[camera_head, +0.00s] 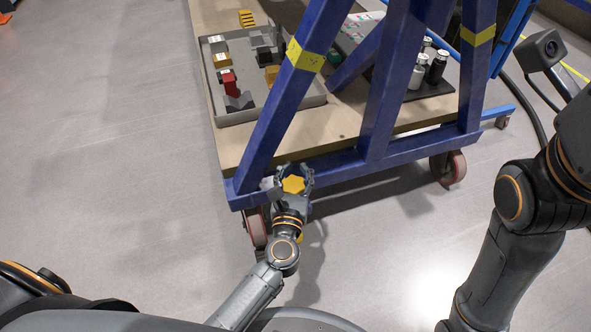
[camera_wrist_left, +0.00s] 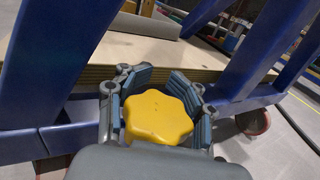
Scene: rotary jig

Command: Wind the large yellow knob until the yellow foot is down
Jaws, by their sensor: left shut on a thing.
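The large yellow knob (camera_head: 293,185) is at the front left corner of the blue jig frame, low down. It has a lobed rim and also shows large in the left wrist view (camera_wrist_left: 157,116). My left gripper (camera_head: 293,179) is around the knob, with its fingers shut on the rim from both sides; in the left wrist view the fingers (camera_wrist_left: 158,100) flank it. A small yellow part (camera_head: 300,238) shows below the gripper, perhaps the yellow foot; it is mostly hidden behind my wrist, so its height over the floor cannot be told. My right gripper is not in view.
The blue frame (camera_head: 378,110) rises around a wooden deck (camera_head: 235,143) on castors, one of them at the right (camera_head: 448,168). A grey tray (camera_head: 240,117) with several parts and a dark board with bottles (camera_head: 437,67) lie on the deck. The floor at left is clear.

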